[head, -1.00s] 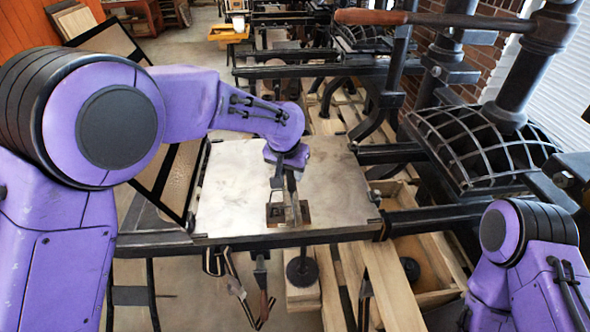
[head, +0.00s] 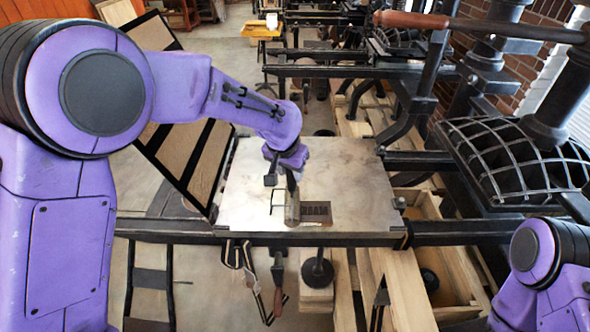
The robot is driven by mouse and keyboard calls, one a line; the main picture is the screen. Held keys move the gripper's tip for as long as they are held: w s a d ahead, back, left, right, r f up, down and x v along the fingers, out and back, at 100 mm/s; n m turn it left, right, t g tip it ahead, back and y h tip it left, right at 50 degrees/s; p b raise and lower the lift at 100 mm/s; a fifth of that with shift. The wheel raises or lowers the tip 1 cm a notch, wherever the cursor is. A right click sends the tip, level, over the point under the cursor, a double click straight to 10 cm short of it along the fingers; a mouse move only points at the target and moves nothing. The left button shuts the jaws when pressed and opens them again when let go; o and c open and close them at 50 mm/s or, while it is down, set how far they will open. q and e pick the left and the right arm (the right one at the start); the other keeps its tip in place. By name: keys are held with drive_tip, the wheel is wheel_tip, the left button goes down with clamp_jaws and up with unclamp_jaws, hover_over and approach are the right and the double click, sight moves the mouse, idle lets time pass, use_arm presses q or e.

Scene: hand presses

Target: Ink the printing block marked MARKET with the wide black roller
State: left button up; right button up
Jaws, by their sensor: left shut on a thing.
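My left gripper (head: 291,194) reaches down over the pale press bed (head: 350,185), near its front edge. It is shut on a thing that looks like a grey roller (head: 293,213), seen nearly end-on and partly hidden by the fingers. A small block (head: 316,210) with a dark face and brown edges lies flat on the bed, just right of the roller. Its lettering is too small to read. The roller overlaps the block's left side in the picture; I cannot tell whether they touch. My right gripper is out of view; only part of my right arm shows at bottom right.
A hinged frame (head: 178,148) stands tilted along the bed's left side. A dark rail (head: 450,226) crosses the bed's front. The press's ribbed dome (head: 515,155) and wooden-handled bar (head: 412,19) stand at right. The back of the bed is clear.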

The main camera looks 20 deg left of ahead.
use_arm(q)
drive_tip(key=shift+d+r, duration=0.1)
drive_tip(key=shift+w+r, duration=0.15)
drive_tip(key=shift+r, duration=2.35)
